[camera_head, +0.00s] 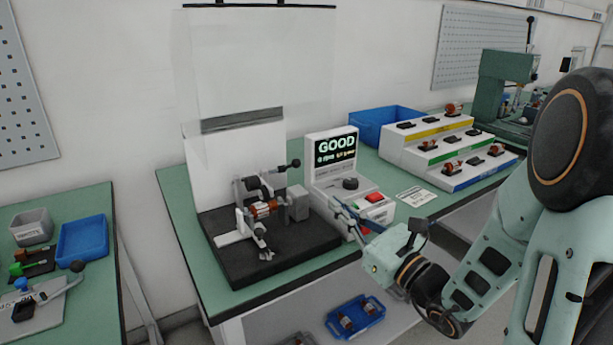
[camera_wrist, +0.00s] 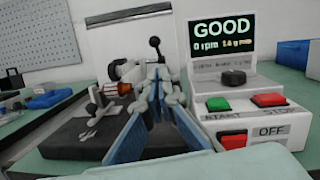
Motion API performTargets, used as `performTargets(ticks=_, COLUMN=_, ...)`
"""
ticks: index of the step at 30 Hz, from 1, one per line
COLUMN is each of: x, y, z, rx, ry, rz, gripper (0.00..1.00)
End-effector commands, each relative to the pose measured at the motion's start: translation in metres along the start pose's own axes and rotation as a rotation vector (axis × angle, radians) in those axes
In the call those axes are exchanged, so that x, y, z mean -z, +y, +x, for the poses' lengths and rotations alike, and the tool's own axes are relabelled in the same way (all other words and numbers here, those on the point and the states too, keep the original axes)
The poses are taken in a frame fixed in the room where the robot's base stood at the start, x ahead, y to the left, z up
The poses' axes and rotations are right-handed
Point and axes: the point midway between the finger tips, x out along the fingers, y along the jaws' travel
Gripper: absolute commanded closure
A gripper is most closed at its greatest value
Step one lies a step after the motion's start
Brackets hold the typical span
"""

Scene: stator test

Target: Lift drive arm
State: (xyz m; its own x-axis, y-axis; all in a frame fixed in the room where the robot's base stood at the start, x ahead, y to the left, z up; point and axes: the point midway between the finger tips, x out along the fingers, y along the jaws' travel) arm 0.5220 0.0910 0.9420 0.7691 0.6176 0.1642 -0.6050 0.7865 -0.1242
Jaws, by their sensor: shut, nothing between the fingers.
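The test stand on its black base plate (camera_head: 240,268) holds a stator or rotor with copper windings (camera_head: 264,209), which also shows in the wrist view (camera_wrist: 124,89). A lever with a black ball knob (camera_head: 294,163), seemingly the drive arm, rises on the stand's right side; its knob shows in the wrist view (camera_wrist: 155,42). My gripper (camera_head: 343,206) is shut and empty, in front of the control box and to the right of the stand. In the wrist view its blue fingers (camera_wrist: 158,88) meet below the knob and hide the lever's lower part.
The control box (camera_head: 325,178) reads GOOD and 0 rpm and has green and red buttons. A clear guard (camera_head: 262,60) hangs above the stand. A stepped parts rack (camera_head: 440,152) and a blue bin (camera_head: 375,120) stand to the right. A blue tray (camera_head: 355,318) lies on the lower shelf.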

Motion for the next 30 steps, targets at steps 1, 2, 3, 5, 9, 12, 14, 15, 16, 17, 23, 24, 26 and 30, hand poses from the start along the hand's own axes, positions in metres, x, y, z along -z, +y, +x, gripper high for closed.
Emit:
performTargets(ticks=1, x=0.000, y=0.004, z=0.001, rx=0.005, ry=-0.014, rz=0.018, gripper=1.00)
performTargets(ticks=2, x=-0.001, y=0.005, z=0.001, rx=0.007, ry=-0.020, rz=0.025, gripper=1.00)
performTargets(ticks=3, x=-0.002, y=0.007, z=0.002, rx=0.007, ry=-0.026, rz=0.030, gripper=1.00)
performTargets(ticks=5, x=-0.003, y=0.008, z=0.005, rx=0.008, ry=-0.031, rz=0.034, gripper=1.00)
performTargets(ticks=9, x=-0.003, y=0.009, z=0.023, rx=0.004, ry=-0.033, rz=0.033, gripper=1.00)
performTargets(ticks=12, x=-0.003, y=0.009, z=0.041, rx=0.003, ry=-0.032, rz=0.031, gripper=1.00)
performTargets(ticks=14, x=-0.004, y=0.009, z=0.053, rx=0.004, ry=-0.033, rz=0.032, gripper=1.00)
performTargets(ticks=15, x=-0.004, y=0.009, z=0.060, rx=0.003, ry=-0.033, rz=0.032, gripper=1.00)
performTargets(ticks=16, x=-0.004, y=0.009, z=0.066, rx=0.003, ry=-0.032, rz=0.032, gripper=1.00)
performTargets(ticks=17, x=-0.004, y=0.008, z=0.070, rx=0.005, ry=-0.032, rz=0.032, gripper=1.00)
performTargets(ticks=23, x=-0.004, y=0.008, z=0.095, rx=0.006, ry=-0.030, rz=0.033, gripper=1.00)
performTargets(ticks=24, x=-0.005, y=0.007, z=0.098, rx=0.006, ry=-0.030, rz=0.032, gripper=1.00)
performTargets(ticks=26, x=-0.005, y=0.007, z=0.101, rx=0.006, ry=-0.030, rz=0.032, gripper=1.00)
performTargets(ticks=30, x=-0.005, y=0.007, z=0.102, rx=0.007, ry=-0.029, rz=0.033, gripper=1.00)
